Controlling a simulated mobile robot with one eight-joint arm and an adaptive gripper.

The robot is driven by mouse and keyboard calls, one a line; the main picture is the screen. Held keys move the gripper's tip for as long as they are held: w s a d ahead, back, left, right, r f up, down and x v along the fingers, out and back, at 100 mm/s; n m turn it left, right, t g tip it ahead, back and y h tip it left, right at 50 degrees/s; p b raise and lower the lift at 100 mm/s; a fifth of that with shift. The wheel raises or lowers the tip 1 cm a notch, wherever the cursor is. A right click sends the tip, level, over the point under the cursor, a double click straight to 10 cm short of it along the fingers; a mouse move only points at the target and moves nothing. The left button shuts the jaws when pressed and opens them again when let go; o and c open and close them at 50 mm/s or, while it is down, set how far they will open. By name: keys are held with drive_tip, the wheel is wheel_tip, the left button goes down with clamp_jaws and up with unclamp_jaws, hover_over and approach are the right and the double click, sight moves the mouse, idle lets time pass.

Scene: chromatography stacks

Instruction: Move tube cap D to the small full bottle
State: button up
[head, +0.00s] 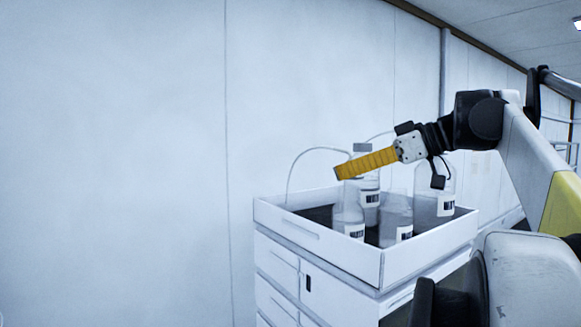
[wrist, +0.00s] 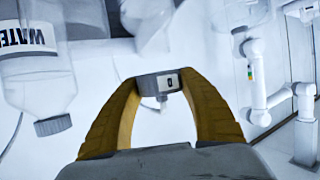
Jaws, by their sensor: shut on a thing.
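My gripper (wrist: 160,82) has its yellow fingers closed on a grey cap (wrist: 158,83) with a small dark label; a letter on it is too small to read surely. A short pale nozzle sticks out below the cap. In the head view my gripper (head: 340,173) is held above the left part of the tray, and the held cap cannot be made out there. Clear bottles stand below: a front left one (head: 352,215), a middle one (head: 396,218), and a right one (head: 446,192). Fill levels are unclear, so I cannot tell which is the small full bottle.
A white-rimmed tray (head: 320,248) tops a drawer cabinet (head: 330,298). A grey-capped bottle (head: 370,192) stands behind the fingers. A thin tube (head: 300,157) arcs at left. The wrist view shows an upside-down bottle labelled WATER (wrist: 38,85) at left. A plain wall stands behind.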

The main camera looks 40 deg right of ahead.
sight(347, 188)
drive_tip(key=shift+w+a+f+b, duration=0.1)
drive_tip(key=shift+f+b, duration=0.1)
drive_tip(key=shift+f, duration=0.15)
drive_tip(key=shift+w+f+b, duration=0.1)
drive_tip(key=shift+f+b, duration=0.05)
drive_tip(key=shift+f, duration=0.15)
drive_tip(key=shift+s, duration=0.2)
drive_tip(key=shift+w, duration=0.2)
drive_tip(key=shift+f, duration=0.2)
drive_tip(key=shift+s+f+b, duration=0.1)
drive_tip(key=shift+f+b, duration=0.25)
drive_tip(key=shift+f, duration=0.45)
drive_tip(key=shift+f, duration=0.15)
